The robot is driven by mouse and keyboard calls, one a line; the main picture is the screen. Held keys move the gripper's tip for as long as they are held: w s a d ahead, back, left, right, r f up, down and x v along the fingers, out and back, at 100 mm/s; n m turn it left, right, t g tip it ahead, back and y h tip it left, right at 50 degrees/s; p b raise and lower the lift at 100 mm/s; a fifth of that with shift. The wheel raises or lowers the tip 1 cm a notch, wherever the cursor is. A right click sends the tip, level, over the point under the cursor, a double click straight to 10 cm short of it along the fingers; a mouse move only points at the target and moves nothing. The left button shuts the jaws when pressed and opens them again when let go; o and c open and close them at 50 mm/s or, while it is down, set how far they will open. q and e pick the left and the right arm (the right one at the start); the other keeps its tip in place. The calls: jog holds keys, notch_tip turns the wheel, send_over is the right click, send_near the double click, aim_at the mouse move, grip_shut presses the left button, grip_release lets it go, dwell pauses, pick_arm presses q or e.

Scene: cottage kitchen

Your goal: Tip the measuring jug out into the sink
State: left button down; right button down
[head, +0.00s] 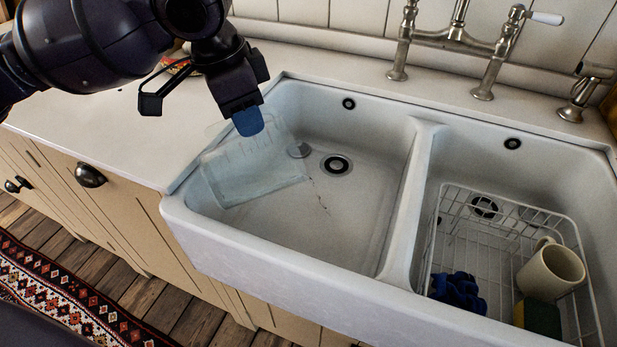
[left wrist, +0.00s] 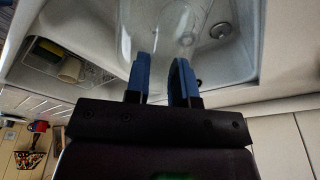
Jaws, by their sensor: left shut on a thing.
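The clear measuring jug (head: 250,170) is tilted far over above the left basin of the white double sink (head: 285,240) in the head view. My left gripper (head: 248,121), with blue fingertips, is shut on the jug at its upper end. In the left wrist view the jug (left wrist: 172,30) shows as clear, see-through material just beyond the blue fingers (left wrist: 160,82). Whether liquid is in the jug I cannot tell. A few small dark specks (head: 320,198) lie in the basin near the drain (head: 336,165). My right gripper is not in view.
A white wire rack (head: 450,220) fills much of the right basin, holding a cream mug (head: 550,272), a dark blue cloth (head: 458,291) and a sponge (head: 538,316). A tap (head: 455,35) stands behind the sink. The white counter (head: 120,125) left of it is mostly clear.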

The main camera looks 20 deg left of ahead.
pick_arm(q)
jog(key=shift+d+r, duration=0.1)
jog(key=shift+r, duration=0.15)
jog(key=shift+w+d+f, duration=0.1)
jog(key=shift+w, duration=0.05)
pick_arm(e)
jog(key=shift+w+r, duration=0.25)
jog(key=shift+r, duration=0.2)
pick_arm(q)
jog(key=shift+w+r+p, duration=0.15)
jog(key=shift+r+p, duration=0.05)
jog(key=shift+p, duration=0.2)
jog(key=shift+w+d+g+y, duration=0.1)
jog(key=shift+d+g+y, duration=0.15)
jog(key=shift+g+y, duration=0.05)
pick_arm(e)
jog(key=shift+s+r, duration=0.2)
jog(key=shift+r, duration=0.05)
